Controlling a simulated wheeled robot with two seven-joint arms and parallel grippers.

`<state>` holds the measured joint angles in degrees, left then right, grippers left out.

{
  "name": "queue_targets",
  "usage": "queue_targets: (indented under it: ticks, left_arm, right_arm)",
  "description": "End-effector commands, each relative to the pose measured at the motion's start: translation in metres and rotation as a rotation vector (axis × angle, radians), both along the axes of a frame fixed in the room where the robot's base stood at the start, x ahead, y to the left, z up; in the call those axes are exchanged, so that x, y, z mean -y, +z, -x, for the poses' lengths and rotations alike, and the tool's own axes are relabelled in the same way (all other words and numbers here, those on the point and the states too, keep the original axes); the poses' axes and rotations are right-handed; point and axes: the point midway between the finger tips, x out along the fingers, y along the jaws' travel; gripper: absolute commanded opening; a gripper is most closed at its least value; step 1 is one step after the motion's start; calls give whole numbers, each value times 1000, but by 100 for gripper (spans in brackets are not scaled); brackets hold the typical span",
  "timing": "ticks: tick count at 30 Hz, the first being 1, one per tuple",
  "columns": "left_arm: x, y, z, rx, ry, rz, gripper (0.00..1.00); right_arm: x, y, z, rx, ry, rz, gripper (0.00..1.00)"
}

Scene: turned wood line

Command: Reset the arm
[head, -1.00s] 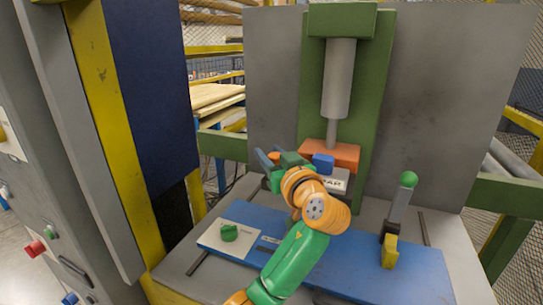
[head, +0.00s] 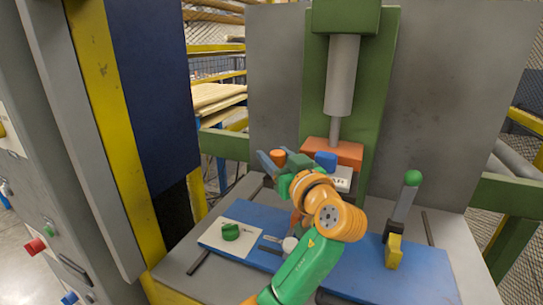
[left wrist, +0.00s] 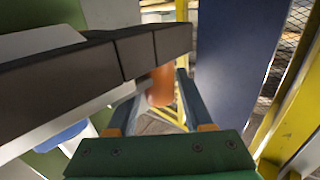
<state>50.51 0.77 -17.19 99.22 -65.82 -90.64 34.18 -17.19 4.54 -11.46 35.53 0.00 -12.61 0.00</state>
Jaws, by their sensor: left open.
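My left arm, orange and green, reaches up from the bottom of the head view in front of a green press (head: 378,90). My left gripper (head: 268,160) is at its upper end, left of the press's orange block (head: 332,151), with its fingers pointing left. It is open. In the left wrist view the two dark fingers (left wrist: 155,105) stand apart. An orange cylinder (left wrist: 160,86) shows between them; I cannot tell if it touches either finger. An orange end (head: 278,157) shows by the fingers in the head view. My right gripper is out of view.
A blue plate (head: 425,275) lies on the grey table, with a green knob (head: 230,232) on a pale panel at left. A green-topped lever (head: 408,200) stands at right. A grey and yellow cabinet with buttons (head: 36,246) stands at far left.

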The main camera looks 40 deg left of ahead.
Motion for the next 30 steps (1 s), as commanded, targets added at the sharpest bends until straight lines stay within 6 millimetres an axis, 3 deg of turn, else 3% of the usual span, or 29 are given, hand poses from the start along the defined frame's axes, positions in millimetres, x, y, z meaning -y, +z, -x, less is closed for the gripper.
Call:
queue_targets:
  ticks: [1, 7, 21, 30]
  left_arm:
    - [11, -6, 4, 3, -5, 2, 51]
    - [38, -4, 21, -1, -3, 2, 51]
    - [40, 0, 23, -2, 0, 0, 51]
    - [40, 56, 23, -2, 0, 0, 51]
  right_arm:
    - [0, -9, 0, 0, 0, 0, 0]
    - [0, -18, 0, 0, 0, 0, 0]
    - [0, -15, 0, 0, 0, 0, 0]
    - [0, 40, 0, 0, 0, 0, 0]
